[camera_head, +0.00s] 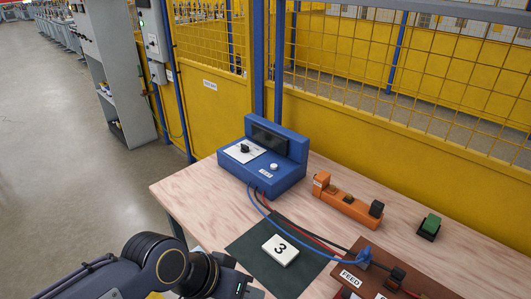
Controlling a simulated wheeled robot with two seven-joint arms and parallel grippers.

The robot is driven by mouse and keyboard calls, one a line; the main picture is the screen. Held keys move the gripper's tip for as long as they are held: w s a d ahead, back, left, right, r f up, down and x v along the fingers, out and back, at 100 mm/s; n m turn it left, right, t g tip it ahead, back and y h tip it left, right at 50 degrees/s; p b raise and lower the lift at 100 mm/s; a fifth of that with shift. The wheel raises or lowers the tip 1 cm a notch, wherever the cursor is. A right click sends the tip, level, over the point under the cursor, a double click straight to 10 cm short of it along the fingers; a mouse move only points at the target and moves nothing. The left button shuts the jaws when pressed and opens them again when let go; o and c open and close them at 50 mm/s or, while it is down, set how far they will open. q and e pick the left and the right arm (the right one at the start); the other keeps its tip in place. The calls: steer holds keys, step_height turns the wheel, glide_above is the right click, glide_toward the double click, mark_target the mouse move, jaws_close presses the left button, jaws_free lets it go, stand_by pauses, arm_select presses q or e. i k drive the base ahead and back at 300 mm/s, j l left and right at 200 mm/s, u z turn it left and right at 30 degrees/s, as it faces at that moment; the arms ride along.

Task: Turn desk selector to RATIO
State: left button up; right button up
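The blue desk instrument (262,160) stands at the back left of the wooden table. Its sloped front carries a white plate with a black selector knob (244,148). The marks around the knob are too small to read, so I cannot tell its setting. A pale round button (274,166) and a small label sit to its right, and a dark display is above. My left gripper (238,285) shows only partly at the bottom edge, nearer than the instrument and apart from it. Its fingertips are not visible. My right gripper is not in view.
A dark mat (245,252) bears a white block (280,250) marked 3. Blue, red and black cables run from the instrument to a brown FEED fixture (377,267). An orange fixture (346,204) and green-topped block (430,226) stand right. A yellow mesh fence (400,135) is behind.

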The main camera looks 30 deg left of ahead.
mark_target(244, 148)
steer(key=k+j+z, duration=0.1)
steer(key=j+z, duration=0.25)
steer(key=k+j+z, duration=0.15)
steer(key=j+z, duration=0.15)
steer(key=j, duration=0.15)
steer(key=k+j+z, duration=0.15)
steer(key=j+z, duration=0.2)
steer(key=k+j+z, duration=0.15)
steer(key=j+z, duration=0.3)
steer(key=k+j+z, duration=0.2)
steer(key=z, duration=0.2)
steer(key=k+j+z, duration=0.2)
steer(key=z, duration=0.25)
steer(key=k+j+z, duration=0.1)
steer(key=k+z, duration=0.45)
steer(key=z, duration=0.3)
steer(key=k+j+z, duration=0.2)
steer(key=k, duration=0.45)
steer(key=k+j+z, duration=0.2)
steer(key=k, duration=0.4)
steer(key=k+j, duration=0.25)
steer(key=j, duration=0.15)
steer(key=k+j+u, duration=0.1)
steer(key=j, duration=0.3)
steer(key=k+j+u, duration=0.1)
steer(key=k+j, duration=0.25)
steer(key=j, duration=0.55)
steer(key=k+u, duration=0.05)
